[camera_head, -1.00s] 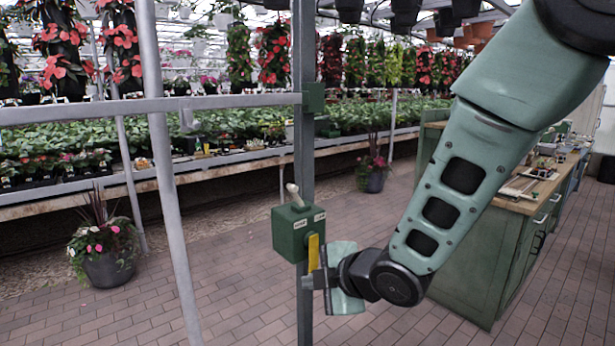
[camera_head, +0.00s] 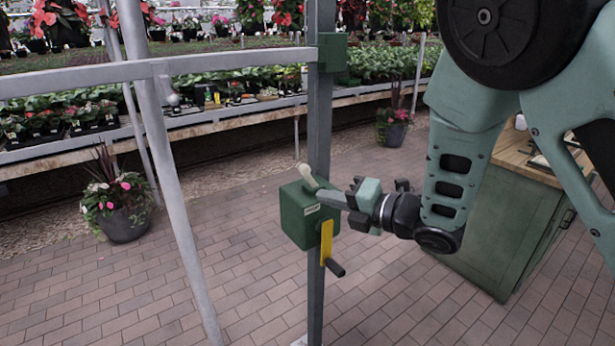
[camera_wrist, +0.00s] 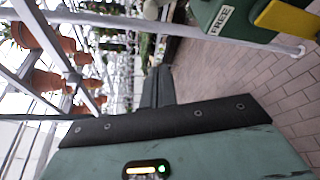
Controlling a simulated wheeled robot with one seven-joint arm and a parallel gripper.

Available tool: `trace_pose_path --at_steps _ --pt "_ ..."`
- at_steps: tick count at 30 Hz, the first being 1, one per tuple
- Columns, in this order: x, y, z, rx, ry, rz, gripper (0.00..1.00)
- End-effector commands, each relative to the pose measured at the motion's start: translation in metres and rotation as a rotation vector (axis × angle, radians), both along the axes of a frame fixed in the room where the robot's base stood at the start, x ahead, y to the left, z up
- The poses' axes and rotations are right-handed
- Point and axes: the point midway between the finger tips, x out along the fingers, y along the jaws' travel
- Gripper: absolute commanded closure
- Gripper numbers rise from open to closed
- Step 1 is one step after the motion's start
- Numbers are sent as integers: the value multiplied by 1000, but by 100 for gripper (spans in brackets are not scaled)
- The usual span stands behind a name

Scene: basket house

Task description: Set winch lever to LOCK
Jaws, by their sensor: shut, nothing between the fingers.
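The green winch box (camera_head: 296,215) is fixed to a grey post. Its pale lever (camera_head: 307,176) sticks up from the top and leans to the left. A yellow crank (camera_head: 326,241) with a black handle hangs on the box's right side. My gripper (camera_head: 322,195) is shut and empty, its tips at the box's upper right edge, close to the lever's base; I cannot tell if they touch. In the wrist view the shut fingers (camera_wrist: 158,88) point away, and the box (camera_wrist: 208,12) shows a "FREE" label (camera_wrist: 220,20) at upper right.
The grey post (camera_head: 320,110) and a slanted metal rail (camera_head: 170,190) stand around the box. A potted plant (camera_head: 120,210) is at left. A green cabinet (camera_head: 500,235) stands at right behind my arm. Open brick floor lies in front.

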Motion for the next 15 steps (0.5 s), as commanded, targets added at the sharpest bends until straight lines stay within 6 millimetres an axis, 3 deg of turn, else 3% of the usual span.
trace_pose_path --at_steps 5,15 --pt "7 9 1 0 -1 1 100" --pt "44 61 -7 -1 0 3 100"
